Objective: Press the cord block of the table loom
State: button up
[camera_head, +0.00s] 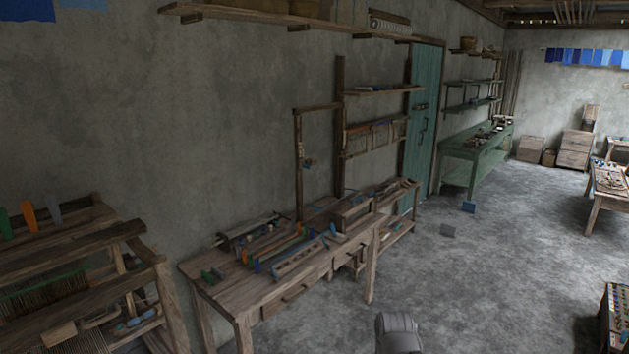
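A wooden loom (75,243) stands at the lower left, cut off by the picture edge. It has dark warp threads (40,292) and three upright coloured tabs on its upper beam: green (5,223), orange (29,217) and grey (54,210). A small pale wooden block (59,334) sits low at its front. I cannot tell which part is the cord block. A grey rounded part of my own arm shows at the bottom centre; my gripper's fingers are not in view.
A wooden workbench (262,310) with coloured tools stands against the wall, right of the loom. A green bench (460,155) stands farther back, beyond a teal door (424,115). The grey floor (490,270) is mostly clear, with a dark rack (616,318) at the lower right.

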aim_at(60, 333)
jog(key=k, duration=0.55)
jog(key=u, duration=1.6)
jog(key=i, duration=1.45)
